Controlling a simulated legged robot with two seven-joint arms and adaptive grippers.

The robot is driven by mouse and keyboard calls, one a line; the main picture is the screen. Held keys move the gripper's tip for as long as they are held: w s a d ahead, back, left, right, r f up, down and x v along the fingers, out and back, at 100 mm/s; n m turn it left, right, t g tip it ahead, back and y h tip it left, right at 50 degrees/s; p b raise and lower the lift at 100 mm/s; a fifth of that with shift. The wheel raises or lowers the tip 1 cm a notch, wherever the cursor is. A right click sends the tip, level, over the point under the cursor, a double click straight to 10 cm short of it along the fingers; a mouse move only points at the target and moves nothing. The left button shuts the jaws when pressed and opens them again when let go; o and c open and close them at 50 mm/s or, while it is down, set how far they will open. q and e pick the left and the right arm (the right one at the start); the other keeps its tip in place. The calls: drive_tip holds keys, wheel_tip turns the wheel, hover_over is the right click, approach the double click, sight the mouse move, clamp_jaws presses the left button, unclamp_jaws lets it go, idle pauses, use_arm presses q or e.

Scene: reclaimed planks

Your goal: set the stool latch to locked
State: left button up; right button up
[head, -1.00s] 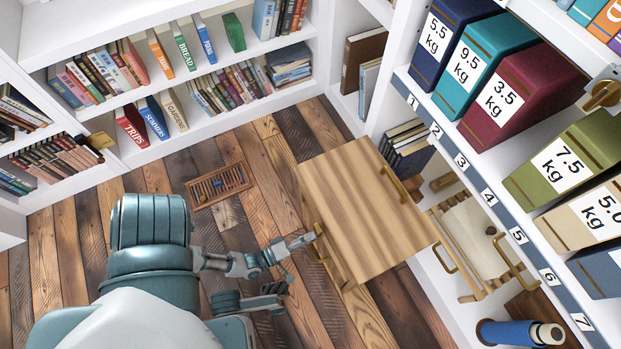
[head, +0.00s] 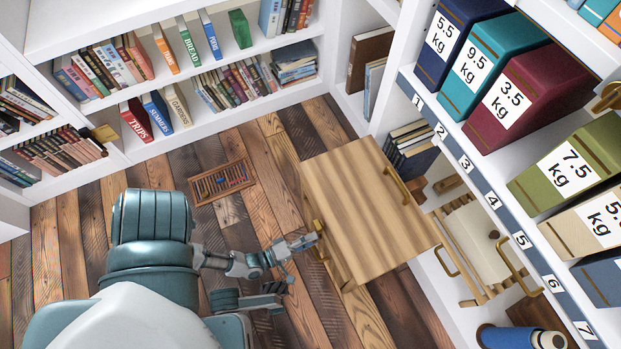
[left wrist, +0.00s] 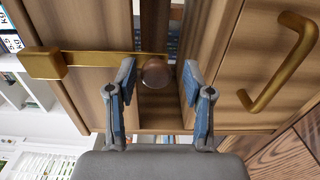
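The wooden stool (head: 365,205), a striped box shape, stands on the plank floor with brass fittings on its sides. My left gripper (head: 306,241) is at its near left side. In the left wrist view, a brass latch bar (left wrist: 105,62) runs across the wood, with a block at its left end and a round brown knob (left wrist: 155,72) at its right. My left gripper (left wrist: 157,84) is open there, its blue-grey fingers apart on either side of the knob. I see no clear contact. A dark part of mine lies lower in the head view; whether it is the right gripper is unclear.
A brass handle (left wrist: 283,65) sticks out right of my fingers. Bookshelves (head: 165,70) line the back.

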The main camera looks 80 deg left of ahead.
use_arm(q)
drive_tip(key=shift+r, duration=0.1)
wheel_tip(320, 180, up, 10)
drive_tip(key=shift+w, duration=0.15)
idle(0.5)
drive_tip(key=shift+r, duration=0.1)
drive_tip(key=v, duration=2)
drive_tip(key=shift+s+f, duration=0.25)
drive_tip(key=shift+f, duration=0.1)
idle(0.8)
idle(0.5)
